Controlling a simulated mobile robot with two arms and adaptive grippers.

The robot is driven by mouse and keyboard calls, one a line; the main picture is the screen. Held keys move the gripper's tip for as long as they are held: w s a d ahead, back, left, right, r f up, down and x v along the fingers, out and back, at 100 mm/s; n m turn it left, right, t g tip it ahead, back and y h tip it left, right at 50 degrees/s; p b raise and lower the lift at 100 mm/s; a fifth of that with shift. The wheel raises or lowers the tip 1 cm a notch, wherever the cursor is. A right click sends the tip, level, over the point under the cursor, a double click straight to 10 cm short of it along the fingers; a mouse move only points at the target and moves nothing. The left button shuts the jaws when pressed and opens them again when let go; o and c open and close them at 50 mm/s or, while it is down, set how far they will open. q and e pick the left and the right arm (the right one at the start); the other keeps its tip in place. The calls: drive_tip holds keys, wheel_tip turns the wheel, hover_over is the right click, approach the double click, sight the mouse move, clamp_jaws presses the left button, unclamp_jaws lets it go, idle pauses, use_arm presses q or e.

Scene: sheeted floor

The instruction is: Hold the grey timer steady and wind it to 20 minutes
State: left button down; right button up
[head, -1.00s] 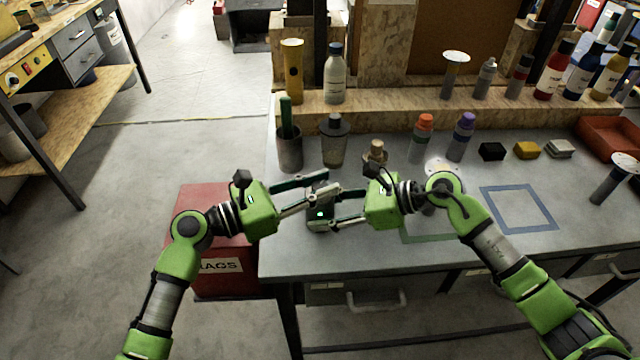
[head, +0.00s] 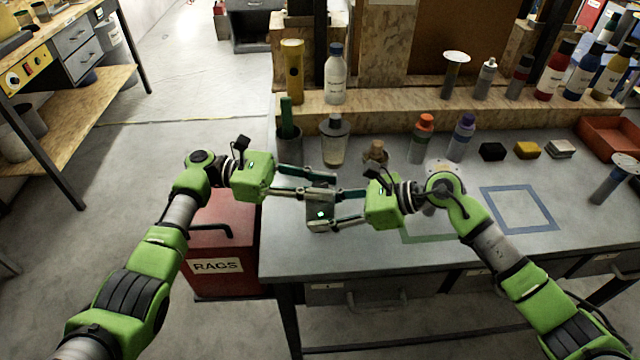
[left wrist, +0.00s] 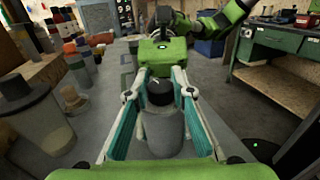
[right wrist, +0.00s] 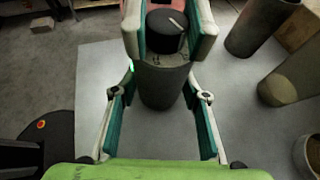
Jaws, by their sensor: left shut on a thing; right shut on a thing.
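The grey timer (head: 318,220) stands upright near the table's front left edge, a small green light showing on it. In the right wrist view its grey body (right wrist: 163,86) is below a black knob (right wrist: 163,38) with a white line, pointing to the upper right. My left gripper (head: 331,188) comes in from the left at the top and is shut on the knob, its fingers on either side of it. My right gripper (head: 325,207) comes from the right, lower down, and is shut on the body. The dial's scale is too small to read.
A red rags bin (head: 222,266) stands left of the table. Behind the timer are a grey cup (head: 289,149), a lidded jar (head: 333,150) and a small wooden-topped item (head: 376,152). The blue-outlined square (head: 518,209) at right is empty.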

use_arm(q)
drive_tip(key=shift+f+m+g+y, duration=0.3)
drive_tip(key=shift+g, duration=0.1)
idle(0.3)
drive_tip(key=c, duration=1.7)
unclamp_jaws()
drive_tip(key=shift+r, duration=0.1)
drive_tip(key=shift+r, duration=0.1)
drive_tip(key=shift+a, duration=0.25)
drive_tip(key=shift+v, duration=3.55)
